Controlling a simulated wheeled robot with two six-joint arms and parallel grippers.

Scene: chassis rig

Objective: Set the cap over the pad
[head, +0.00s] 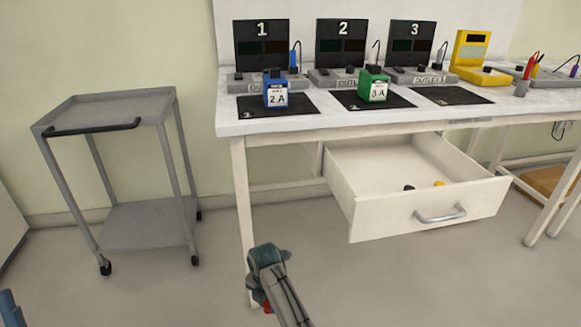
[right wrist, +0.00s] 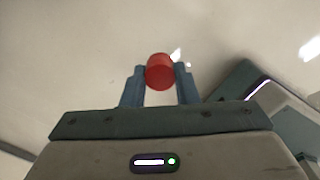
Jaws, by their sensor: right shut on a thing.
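My right gripper (head: 262,303) is low in front of the bench in the head view. It is shut on a red cap (right wrist: 160,72), which sits between the two blue fingertips in the right wrist view. A bit of the red cap also shows in the head view (head: 267,308). No part is plainly recognisable as the pad; black mats lie on the bench top, and the right-hand mat (head: 452,95) is bare. A blue piece at the lower left edge looks like part of my left gripper (head: 10,309); its jaw state cannot be told.
A blue block marked 2 A (head: 276,95) and a green block marked 3 A (head: 374,88) stand on the other mats. An open drawer (head: 400,205) juts out, holding small black and yellow pieces. A grey cart (head: 110,107) stands left. Floor between is clear.

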